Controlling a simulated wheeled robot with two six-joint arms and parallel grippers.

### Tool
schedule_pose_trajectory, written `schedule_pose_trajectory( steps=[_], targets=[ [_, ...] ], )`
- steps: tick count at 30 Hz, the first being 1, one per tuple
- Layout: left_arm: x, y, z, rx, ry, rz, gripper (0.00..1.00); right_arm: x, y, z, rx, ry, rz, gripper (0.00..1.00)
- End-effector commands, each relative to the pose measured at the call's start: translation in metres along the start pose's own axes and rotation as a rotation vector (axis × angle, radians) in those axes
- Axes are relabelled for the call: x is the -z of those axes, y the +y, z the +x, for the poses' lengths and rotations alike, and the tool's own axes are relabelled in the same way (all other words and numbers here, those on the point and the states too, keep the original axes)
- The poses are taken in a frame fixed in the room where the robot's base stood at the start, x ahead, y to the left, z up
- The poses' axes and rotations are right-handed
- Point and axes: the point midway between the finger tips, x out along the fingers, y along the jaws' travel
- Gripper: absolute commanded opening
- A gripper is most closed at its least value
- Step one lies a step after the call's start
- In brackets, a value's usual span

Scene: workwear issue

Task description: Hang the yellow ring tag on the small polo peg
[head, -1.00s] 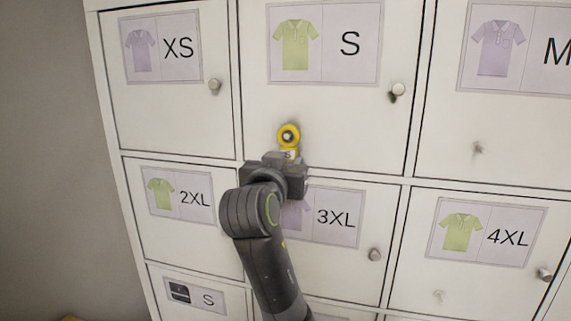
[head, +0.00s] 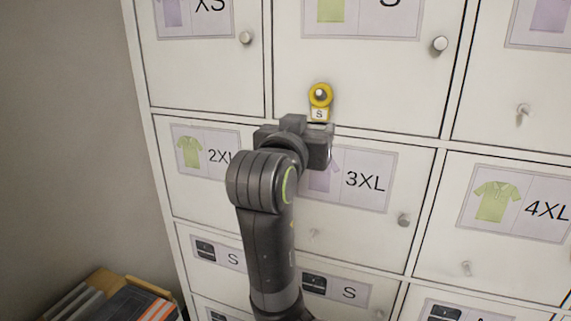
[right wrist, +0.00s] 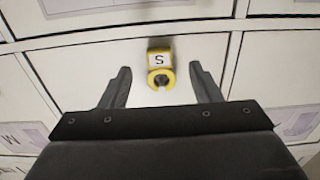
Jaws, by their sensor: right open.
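The yellow ring tag (head: 320,97) hangs on the small polo peg (head: 319,94) on the door with the green polo and S label (head: 372,14). The peg's end shows inside the ring, and the tag's white S plate hangs below it. My right gripper (head: 312,130) is just below the tag in the head view. In the right wrist view, its two fingers are spread, one on each side of the tag (right wrist: 160,58), with clear gaps. That view shows the tag upside down. My left gripper is not in view.
The white locker front has several doors with round knobs, such as the S door's knob (head: 439,44). A bare peg (head: 523,110) is on the door to the right.

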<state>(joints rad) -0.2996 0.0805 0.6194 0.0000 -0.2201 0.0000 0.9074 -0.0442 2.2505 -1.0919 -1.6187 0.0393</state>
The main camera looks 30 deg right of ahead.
Motion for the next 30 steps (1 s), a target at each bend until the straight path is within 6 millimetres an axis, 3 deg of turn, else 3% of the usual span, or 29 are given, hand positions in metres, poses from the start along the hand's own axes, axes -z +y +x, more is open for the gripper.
schedule_pose_trajectory(
  steps=[13, 20, 30],
  targets=[
    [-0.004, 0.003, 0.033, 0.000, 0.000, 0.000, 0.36, -0.003, -0.001, -0.061, 0.005, -0.001, 0.004, 0.57],
    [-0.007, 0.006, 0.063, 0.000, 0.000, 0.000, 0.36, -0.006, -0.001, -0.093, 0.005, 0.002, 0.004, 0.57],
    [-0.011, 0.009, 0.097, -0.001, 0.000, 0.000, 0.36, -0.004, -0.001, -0.111, -0.001, 0.002, 0.000, 0.57]
  ],
)
